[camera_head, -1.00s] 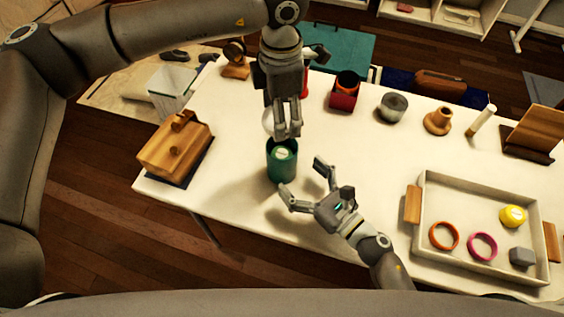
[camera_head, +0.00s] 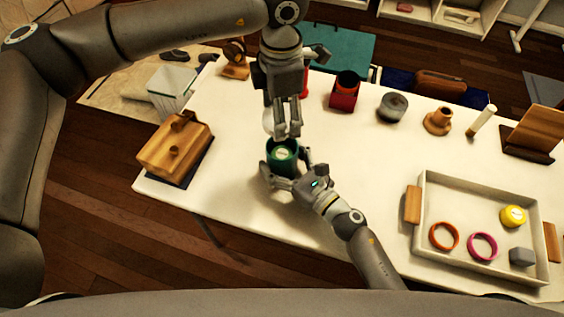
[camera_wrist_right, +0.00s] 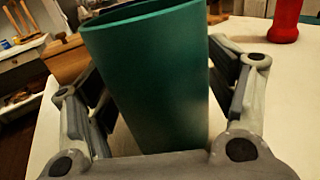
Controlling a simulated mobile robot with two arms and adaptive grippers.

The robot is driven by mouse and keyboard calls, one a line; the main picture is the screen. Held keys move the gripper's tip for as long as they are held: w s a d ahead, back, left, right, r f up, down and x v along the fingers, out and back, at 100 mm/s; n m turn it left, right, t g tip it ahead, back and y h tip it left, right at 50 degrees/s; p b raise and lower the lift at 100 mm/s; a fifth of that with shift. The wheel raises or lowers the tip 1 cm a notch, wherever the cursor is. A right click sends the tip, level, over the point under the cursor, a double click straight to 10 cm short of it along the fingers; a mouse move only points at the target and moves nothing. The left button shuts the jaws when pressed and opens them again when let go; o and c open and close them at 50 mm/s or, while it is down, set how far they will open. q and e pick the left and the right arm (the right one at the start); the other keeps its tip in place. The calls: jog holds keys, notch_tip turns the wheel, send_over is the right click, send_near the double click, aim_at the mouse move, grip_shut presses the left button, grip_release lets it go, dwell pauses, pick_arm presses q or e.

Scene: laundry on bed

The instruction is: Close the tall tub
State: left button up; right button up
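The tall tub (camera_head: 287,172) is green and stands upright on the table, its upper rim uncovered in the right wrist view (camera_wrist_right: 150,80). A green disc with a pale mark (camera_head: 283,153) shows within its outline in the head view; I cannot tell whether it lies inside. My right gripper (camera_head: 286,166) is open around the tub, one finger on each side and close to the wall. My left gripper (camera_head: 287,135) points down just behind the tub's rim, its fingers near each other. I cannot tell whether it holds anything. A white round thing (camera_head: 268,121) is partly hidden behind it.
A wooden box (camera_head: 174,148) stands to the left. A white tray (camera_head: 425,230) with rings and small pieces lies at the right. A red container (camera_head: 344,95), a grey jar (camera_head: 391,107) and a wooden piece (camera_head: 438,121) stand along the back.

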aim_at(282, 161)
jog(key=c, duration=1.1)
pick_arm(q)
jog(key=shift+f, duration=2.5)
jog(key=shift+f, duration=0.9)
jog(key=shift+f, duration=0.55)
